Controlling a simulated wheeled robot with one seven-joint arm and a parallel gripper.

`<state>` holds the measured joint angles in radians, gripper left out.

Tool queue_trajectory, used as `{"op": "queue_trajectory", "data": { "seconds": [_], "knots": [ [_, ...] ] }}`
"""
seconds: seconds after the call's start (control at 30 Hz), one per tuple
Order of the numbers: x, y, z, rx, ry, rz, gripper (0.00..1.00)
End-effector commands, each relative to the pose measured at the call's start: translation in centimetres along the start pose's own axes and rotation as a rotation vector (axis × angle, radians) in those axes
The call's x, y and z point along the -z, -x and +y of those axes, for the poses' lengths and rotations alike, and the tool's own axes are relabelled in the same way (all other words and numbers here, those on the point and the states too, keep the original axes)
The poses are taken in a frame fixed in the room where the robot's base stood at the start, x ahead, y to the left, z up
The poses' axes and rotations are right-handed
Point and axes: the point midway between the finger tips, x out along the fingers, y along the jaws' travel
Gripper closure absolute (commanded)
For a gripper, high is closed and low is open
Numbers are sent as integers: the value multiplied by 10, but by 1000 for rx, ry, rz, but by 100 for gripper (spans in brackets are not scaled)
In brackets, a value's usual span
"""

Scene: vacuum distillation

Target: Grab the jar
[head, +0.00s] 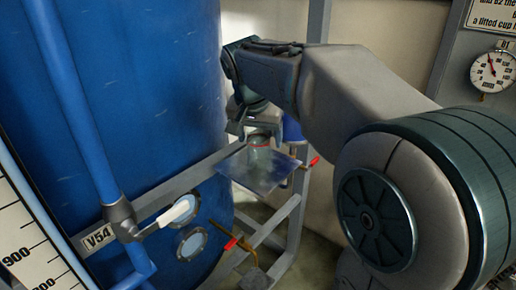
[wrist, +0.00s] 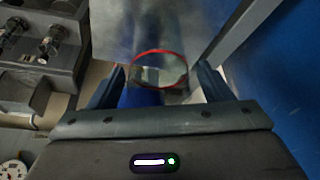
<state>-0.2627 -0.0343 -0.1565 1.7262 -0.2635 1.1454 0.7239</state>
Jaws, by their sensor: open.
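The jar (head: 260,142) is a clear glass vessel with a red rim, standing on a small metal plate (head: 246,178) beside the blue tank. In the wrist view the red rim of the jar (wrist: 160,54) shows from above, close ahead between the two fingers. My gripper (head: 258,136) is right over the jar in the head view and hides part of it. In the wrist view my gripper (wrist: 158,82) is open, with one finger on each side of the jar. I cannot tell whether either finger touches the glass.
A large blue tank (head: 150,90) fills the left, with a blue pipe and a white-handled valve (head: 175,212) in front. Red-handled valves (head: 232,243) and grey frame bars (head: 282,215) lie below and beside the plate. A gauge (head: 492,71) hangs at the right.

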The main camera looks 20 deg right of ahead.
Motion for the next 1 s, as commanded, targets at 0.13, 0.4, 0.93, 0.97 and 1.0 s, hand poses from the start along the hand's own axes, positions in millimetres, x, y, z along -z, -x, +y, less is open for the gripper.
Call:
{"op": "queue_trajectory", "data": {
  "seconds": [0.13,0.4,0.93,0.97,1.0],
  "knots": [
    [0,-4,0,1,0,1,27],
    [0,-4,0,1,-1,1,64],
    [4,5,0,2,-1,3,79],
    [5,7,0,2,-1,4,79],
    [7,12,0,2,-1,3,79]
  ]
}}
